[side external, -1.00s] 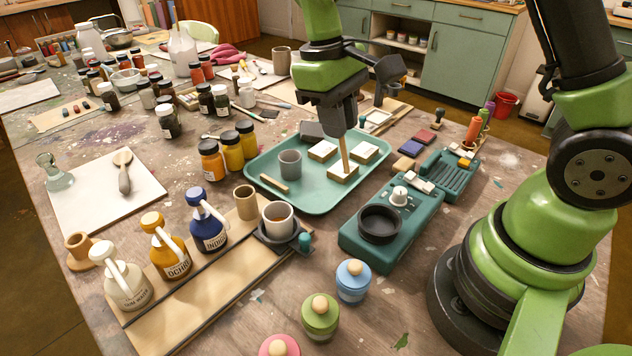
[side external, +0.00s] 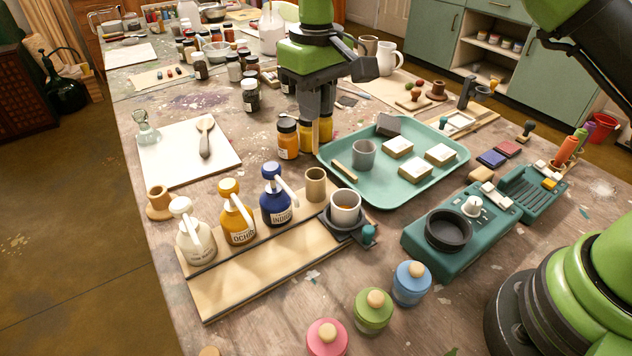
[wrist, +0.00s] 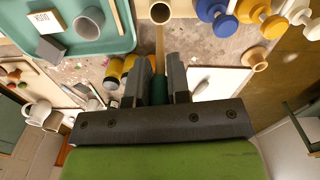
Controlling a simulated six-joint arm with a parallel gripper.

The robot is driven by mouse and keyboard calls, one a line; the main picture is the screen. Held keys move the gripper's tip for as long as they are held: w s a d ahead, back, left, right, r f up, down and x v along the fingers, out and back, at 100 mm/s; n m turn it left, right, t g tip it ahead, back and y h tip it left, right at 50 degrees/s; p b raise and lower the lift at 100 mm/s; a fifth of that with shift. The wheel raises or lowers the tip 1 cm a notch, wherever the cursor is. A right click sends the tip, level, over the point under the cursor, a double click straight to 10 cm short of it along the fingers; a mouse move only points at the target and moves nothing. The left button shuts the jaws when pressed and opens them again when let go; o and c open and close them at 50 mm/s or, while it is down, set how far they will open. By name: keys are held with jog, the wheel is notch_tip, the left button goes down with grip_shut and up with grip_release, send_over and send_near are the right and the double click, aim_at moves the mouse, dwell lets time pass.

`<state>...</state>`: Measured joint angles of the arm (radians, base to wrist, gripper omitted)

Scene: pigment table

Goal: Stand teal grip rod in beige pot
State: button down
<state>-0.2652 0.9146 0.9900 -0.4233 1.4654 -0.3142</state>
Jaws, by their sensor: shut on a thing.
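My gripper (side external: 316,112) is shut on the teal grip rod, with the jaws around its teal grip (wrist: 160,88). Its pale wooden shaft (wrist: 160,45) points away from the jaws in the wrist view and hangs down roughly upright in the side view (side external: 316,138). The beige pot (side external: 315,185), a small tan cylinder, stands at the right end of the wooden board, beside the indigo bottle. It shows at the top of the wrist view (wrist: 160,12), in line with the shaft. The rod is above and behind the pot in the side view, apart from it.
The teal tray (side external: 350,195) with blocks and a grey cup lies right of the pot. The indigo bottle (side external: 275,205) stands left of it, a white cup (side external: 346,203) right. Yellow and orange jars (side external: 288,140) stand close by the rod. Another tan holder (side external: 158,200) stands far left.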

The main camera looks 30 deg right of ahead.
aim_at(316, 152)
notch_tip(316, 152, down, 9)
jog(key=shift+f, duration=0.15)
dwell(0.4)
jog(key=shift+f, duration=0.15)
jog(key=c, duration=1.1)
grip_release()
notch_tip(316, 152, up, 13)
jog(key=shift+f, duration=0.2)
